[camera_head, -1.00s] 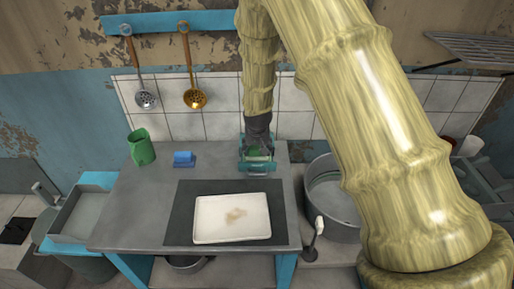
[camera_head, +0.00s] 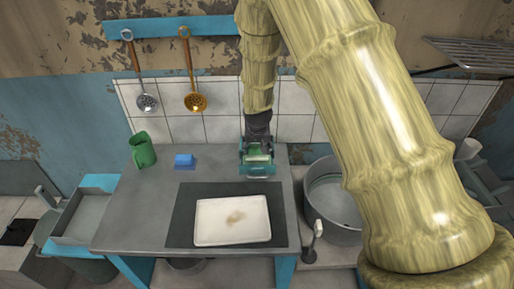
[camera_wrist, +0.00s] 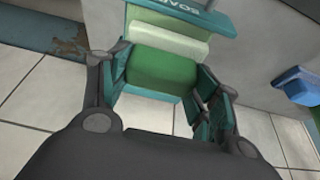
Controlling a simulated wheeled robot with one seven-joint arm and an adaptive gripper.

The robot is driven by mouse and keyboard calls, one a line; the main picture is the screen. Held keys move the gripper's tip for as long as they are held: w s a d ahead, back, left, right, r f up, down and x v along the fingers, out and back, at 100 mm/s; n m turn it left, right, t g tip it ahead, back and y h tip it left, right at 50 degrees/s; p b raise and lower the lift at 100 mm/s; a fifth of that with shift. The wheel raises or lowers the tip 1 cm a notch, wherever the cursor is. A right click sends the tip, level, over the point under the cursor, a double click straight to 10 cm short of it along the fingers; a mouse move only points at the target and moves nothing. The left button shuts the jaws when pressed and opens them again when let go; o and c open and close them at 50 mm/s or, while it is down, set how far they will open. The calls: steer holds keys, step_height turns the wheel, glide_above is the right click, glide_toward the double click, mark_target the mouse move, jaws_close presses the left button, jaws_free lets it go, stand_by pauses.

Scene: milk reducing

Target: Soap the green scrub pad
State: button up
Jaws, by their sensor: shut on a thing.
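My gripper (camera_head: 257,152) is pointed down at the back right of the grey counter. In the wrist view my gripper (camera_wrist: 160,88) is shut on the green scrub pad (camera_wrist: 160,72), which lies between its two fingers. A pale whitish-green soap bar (camera_wrist: 167,40) sits just beyond the pad and appears to meet its edge; I cannot tell whether they press together. Beyond it is a teal holder (camera_wrist: 185,15) with partly visible white lettering. In the head view the soap bar (camera_head: 258,159) shows in front of the pad, and the fingers partly hide the pad.
A stained white tray (camera_head: 232,220) lies on a dark mat (camera_head: 183,225) in front. A metal pot (camera_head: 335,200) is to the right. The tiled wall is close behind.

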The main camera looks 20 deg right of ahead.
mark_target(257, 146)
steer(key=shift+r+p, duration=1.3)
steer(key=shift+r, duration=0.95)
